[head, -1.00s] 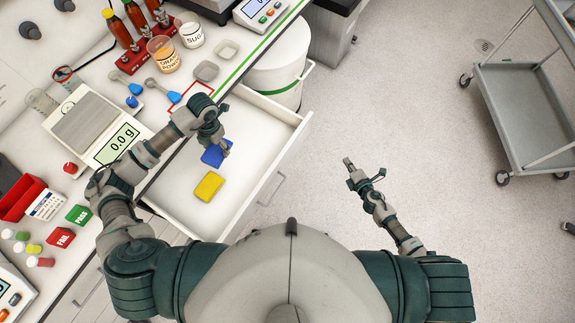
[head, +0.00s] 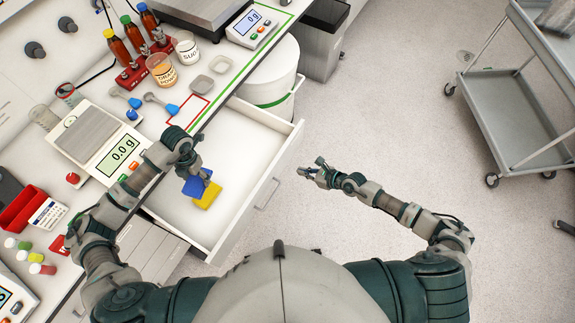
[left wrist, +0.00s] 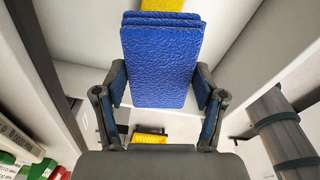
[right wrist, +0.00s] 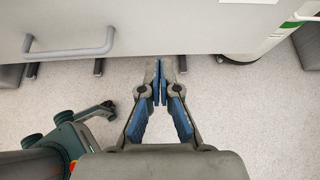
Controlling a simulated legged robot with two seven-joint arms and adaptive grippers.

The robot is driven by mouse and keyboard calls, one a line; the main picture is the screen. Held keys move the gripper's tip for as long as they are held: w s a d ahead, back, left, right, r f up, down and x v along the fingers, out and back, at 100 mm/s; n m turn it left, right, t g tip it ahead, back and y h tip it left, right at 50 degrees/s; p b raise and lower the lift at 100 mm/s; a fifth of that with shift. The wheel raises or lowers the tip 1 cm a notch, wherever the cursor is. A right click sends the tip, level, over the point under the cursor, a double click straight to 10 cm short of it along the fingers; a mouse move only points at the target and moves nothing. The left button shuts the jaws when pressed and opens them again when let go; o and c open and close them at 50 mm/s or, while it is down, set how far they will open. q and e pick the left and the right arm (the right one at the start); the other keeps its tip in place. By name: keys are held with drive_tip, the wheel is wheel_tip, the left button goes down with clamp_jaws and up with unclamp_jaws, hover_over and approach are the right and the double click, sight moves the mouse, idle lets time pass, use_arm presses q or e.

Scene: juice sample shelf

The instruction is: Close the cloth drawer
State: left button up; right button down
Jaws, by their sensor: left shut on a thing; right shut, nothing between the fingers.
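The drawer (head: 237,140) is pulled open from the bench, with its front panel and handle (head: 267,193) facing the floor space. The handle also shows in the right wrist view (right wrist: 68,52). My left gripper (head: 200,176) is inside the drawer, shut on a folded blue cloth (left wrist: 160,60). The blue cloth (head: 194,187) overlaps a yellow cloth (head: 207,197) in the head view. Whether they touch is unclear. My right gripper (head: 308,171) is shut and empty, outside the drawer and apart from the handle. Its closed fingertips (right wrist: 161,85) show below the drawer front in its wrist view.
The bench holds a scale (head: 90,138), a red bottle rack (head: 135,72), cups and a red bin (head: 22,208). A white drum (head: 272,78) stands beside the drawer. A grey cart (head: 515,110) stands at right. The floor between is clear.

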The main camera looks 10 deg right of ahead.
sight(282, 164)
use_arm(q)
drive_tip(key=shift+d, duration=0.25)
use_arm(e)
drive_tip(key=x, duration=0.3)
drive_tip(key=r+x, duration=0.1)
drive_tip(key=x, duration=0.1)
drive_tip(key=shift+w+a, duration=0.3)
drive_tip(key=shift+w, duration=0.15)
drive_tip(key=shift+w+a, duration=0.3)
drive_tip(key=shift+a, duration=0.15)
use_arm(q)
drive_tip(key=shift+a, duration=0.15)
use_arm(e)
drive_tip(key=shift+a, duration=0.15)
